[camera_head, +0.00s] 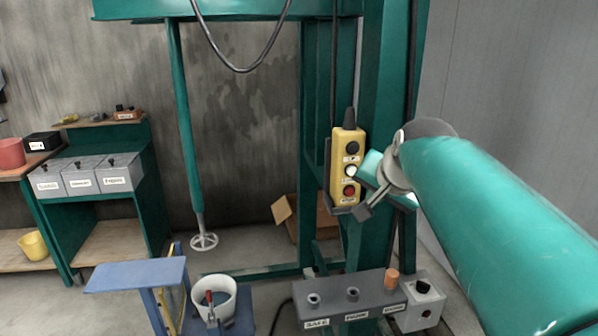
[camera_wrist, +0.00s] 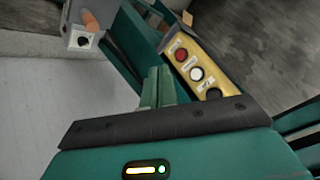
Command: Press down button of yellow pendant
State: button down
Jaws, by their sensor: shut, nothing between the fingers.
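The yellow pendant (camera_head: 346,168) hangs upright on its cable beside the green frame post. Its face carries a black top button (camera_head: 352,147), a white middle button (camera_head: 350,171) and a red bottom button (camera_head: 349,191). In the wrist view the pendant (camera_wrist: 221,75) lies tilted, with the red button (camera_wrist: 181,54), white button (camera_wrist: 196,74) and black button (camera_wrist: 213,94) visible. My gripper (camera_wrist: 156,77) is shut and empty, its teal fingers beside the pendant. In the head view my gripper (camera_head: 372,168) is just right of the pendant; contact cannot be told.
A grey control box (camera_head: 352,314) with an orange knob stands below the pendant. A white bucket (camera_head: 214,297) and a blue stand (camera_head: 137,274) are at lower left. A green bench (camera_head: 105,180) with grey boxes is farther left. Green posts stand close behind the pendant.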

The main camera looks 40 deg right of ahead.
aim_at(351, 171)
jog(key=w+d, duration=0.4)
jog(key=w, duration=0.3)
jog(key=shift+w+d, duration=0.15)
jog(key=shift+d, duration=0.25)
jog(key=shift+w, duration=0.1)
dwell(2.0)
jog(key=shift+w+d, duration=0.2)
jog(key=shift+w, duration=0.05)
